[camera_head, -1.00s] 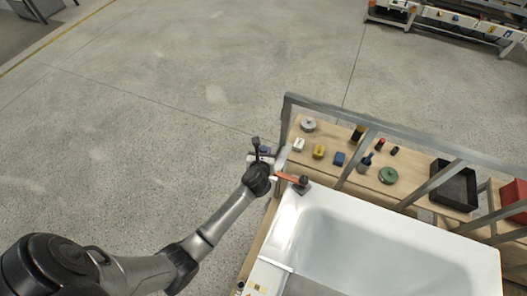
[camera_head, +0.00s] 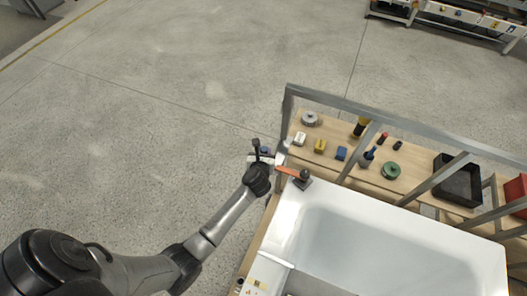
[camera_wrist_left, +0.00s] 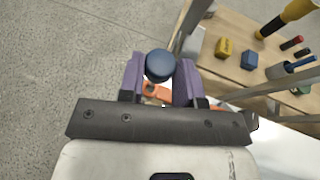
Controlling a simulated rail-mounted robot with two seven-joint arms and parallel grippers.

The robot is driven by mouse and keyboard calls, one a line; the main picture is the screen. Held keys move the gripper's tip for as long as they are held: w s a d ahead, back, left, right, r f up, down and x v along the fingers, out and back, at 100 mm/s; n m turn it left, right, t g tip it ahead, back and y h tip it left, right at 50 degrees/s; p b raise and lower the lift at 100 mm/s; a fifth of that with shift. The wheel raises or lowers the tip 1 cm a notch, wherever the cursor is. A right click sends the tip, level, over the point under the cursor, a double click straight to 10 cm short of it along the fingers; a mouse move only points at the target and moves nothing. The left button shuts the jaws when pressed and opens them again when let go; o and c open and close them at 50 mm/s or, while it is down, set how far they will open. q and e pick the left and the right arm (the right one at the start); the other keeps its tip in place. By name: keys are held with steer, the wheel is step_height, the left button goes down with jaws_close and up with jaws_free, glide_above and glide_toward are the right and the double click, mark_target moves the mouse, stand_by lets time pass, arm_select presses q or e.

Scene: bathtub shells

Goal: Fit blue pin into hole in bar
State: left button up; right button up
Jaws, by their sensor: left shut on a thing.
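My left gripper (camera_head: 264,156) is over the near left corner of the wooden shelf, beside the tub corner. In the left wrist view its two purple fingers (camera_wrist_left: 160,75) are shut on the blue pin (camera_wrist_left: 160,66), whose round dark-blue end faces the camera. The orange bar (camera_head: 288,172) sticks out from the tub corner towards the gripper. It also shows in the left wrist view (camera_wrist_left: 153,90), just below the pin and partly behind the fingers. The bar's hole and the pin's lower end are hidden, so I cannot tell whether they meet. My right gripper is not in view.
A dark clamp-like piece (camera_head: 303,180) sits on the corner of the white bathtub (camera_head: 285,225). A grey metal rail (camera_head: 345,110) runs close by the gripper. The wooden shelf holds yellow (camera_head: 320,146) and blue (camera_head: 341,153) blocks and a black bin (camera_head: 458,182). Open floor lies left.

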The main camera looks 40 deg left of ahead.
arm_select(q)
steer(key=shift+f+b, duration=0.35)
steer(key=shift+f, duration=0.35)
stand_by(0.4)
steer(key=shift+p, duration=0.45)
stand_by(0.4)
stand_by(0.8)
steer(key=shift+f+b, duration=0.35)
steer(key=shift+f, duration=0.25)
steer(key=shift+f+b, duration=0.7)
steer(key=shift+f, duration=0.2)
steer(key=shift+f+b, duration=1.05)
steer(key=shift+f, duration=0.25)
steer(key=o, duration=1)
